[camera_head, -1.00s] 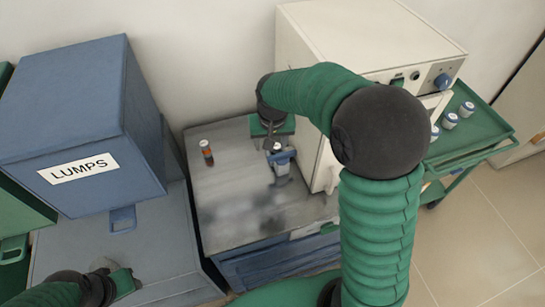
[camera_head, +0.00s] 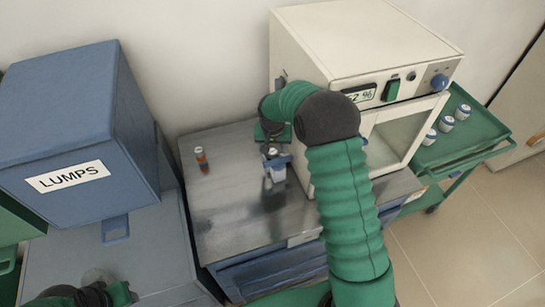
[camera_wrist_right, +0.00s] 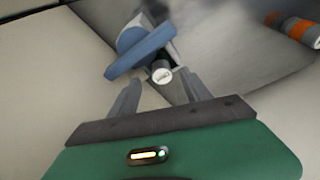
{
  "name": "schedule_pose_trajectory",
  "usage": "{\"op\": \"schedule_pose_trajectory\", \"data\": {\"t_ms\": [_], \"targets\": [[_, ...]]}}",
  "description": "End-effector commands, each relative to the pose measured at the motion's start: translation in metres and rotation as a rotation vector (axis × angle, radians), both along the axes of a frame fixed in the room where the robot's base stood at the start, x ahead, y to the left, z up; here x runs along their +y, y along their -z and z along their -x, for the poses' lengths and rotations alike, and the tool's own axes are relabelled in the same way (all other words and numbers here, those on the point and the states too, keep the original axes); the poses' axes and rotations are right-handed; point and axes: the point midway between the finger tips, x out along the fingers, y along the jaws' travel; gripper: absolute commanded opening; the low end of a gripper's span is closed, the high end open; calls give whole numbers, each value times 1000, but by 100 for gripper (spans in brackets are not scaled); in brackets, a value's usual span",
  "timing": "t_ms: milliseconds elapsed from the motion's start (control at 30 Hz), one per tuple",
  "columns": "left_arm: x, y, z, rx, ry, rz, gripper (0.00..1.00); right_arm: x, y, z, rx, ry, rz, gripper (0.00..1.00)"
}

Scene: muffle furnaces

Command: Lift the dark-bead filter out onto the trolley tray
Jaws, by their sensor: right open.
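My right gripper (camera_head: 271,143) is beside the left wall of the cream cabinet. In the right wrist view it (camera_wrist_right: 160,77) is open. A small dark cylinder with a pale end (camera_wrist_right: 161,72) lies between or just beyond its fingertips, against a blue bar-shaped part (camera_wrist_right: 141,50). The same blue and white fitting (camera_head: 278,168) shows below the gripper in the head view. I cannot see beads, so I cannot tell which piece is the dark-bead filter. The green trolley tray (camera_head: 490,130) is at the right. My left gripper (camera_head: 120,294) is at the lower left, its jaws unclear.
An orange and dark tube (camera_head: 201,158) stands on the metal bench top (camera_head: 225,215). The cabinet (camera_head: 365,40), with a display and glass door, stands close to my right arm. Several blue-and-white jars (camera_head: 446,124) are on the tray. A blue LUMPS bin (camera_head: 70,130) is left.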

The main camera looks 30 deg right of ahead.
Motion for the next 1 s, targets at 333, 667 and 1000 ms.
{"op": "schedule_pose_trajectory", "data": {"t_ms": [333, 667, 1000], "targets": [[0, -5, 0, 0, 0, 0, 36, -3, 35, -10, 0, 0, 0, 56], [0, -5, 0, 0, 0, 0, 36, -3, 35, -10, 0, 0, 0, 25], [0, -5, 0, 0, 0, 0, 36, -3, 34, -10, 0, -1, 0, 0]]}}
